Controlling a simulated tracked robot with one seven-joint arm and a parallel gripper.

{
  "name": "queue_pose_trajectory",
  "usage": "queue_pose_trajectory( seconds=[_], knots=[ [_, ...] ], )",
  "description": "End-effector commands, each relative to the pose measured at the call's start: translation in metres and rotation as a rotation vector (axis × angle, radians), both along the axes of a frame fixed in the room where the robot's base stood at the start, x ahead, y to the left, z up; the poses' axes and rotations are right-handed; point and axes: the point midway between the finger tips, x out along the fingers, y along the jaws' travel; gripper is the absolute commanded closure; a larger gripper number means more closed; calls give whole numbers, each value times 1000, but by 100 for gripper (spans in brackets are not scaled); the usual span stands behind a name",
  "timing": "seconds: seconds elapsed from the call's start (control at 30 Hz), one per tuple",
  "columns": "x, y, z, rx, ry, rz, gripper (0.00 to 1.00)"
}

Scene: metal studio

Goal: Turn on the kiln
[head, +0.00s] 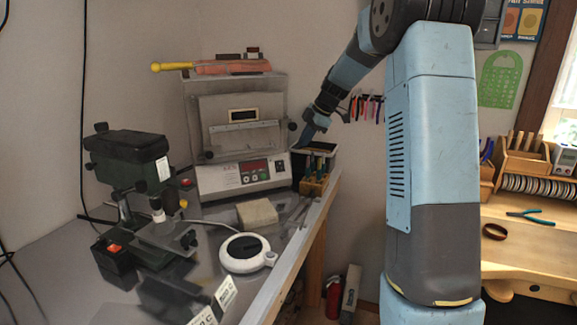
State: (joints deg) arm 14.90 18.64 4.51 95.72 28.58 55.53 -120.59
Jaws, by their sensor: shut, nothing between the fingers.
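The kiln (240,135) is a grey box at the back of the metal bench, with a window in its front. Its lower white control panel (228,176) has a red display and small buttons toward the right. My gripper (303,143) points down and left just right of the kiln, above a dark container. It is shut and empty. It appears close to the panel's right end, but I cannot tell whether it touches anything.
A green drill press (128,160) stands at the bench's left. A white round device (245,253), a beige block (257,214) and a tool holder (314,184) are on the metal bench (206,283). A wooden workbench (530,240) stands at the right.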

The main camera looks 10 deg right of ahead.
Motion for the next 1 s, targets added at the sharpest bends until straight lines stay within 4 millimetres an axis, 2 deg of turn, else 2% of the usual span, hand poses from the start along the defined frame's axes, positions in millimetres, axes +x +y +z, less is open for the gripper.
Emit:
queue_pose_trajectory(
  seconds=[0.27, 0.8, 1.0],
  knots=[
    [3, 4, -12, 1, 4, -1, 100],
    [30, 38, -93, 1, 4, 0, 100],
    [42, 45, -111, 1, 1, -3, 100]
  ],
)
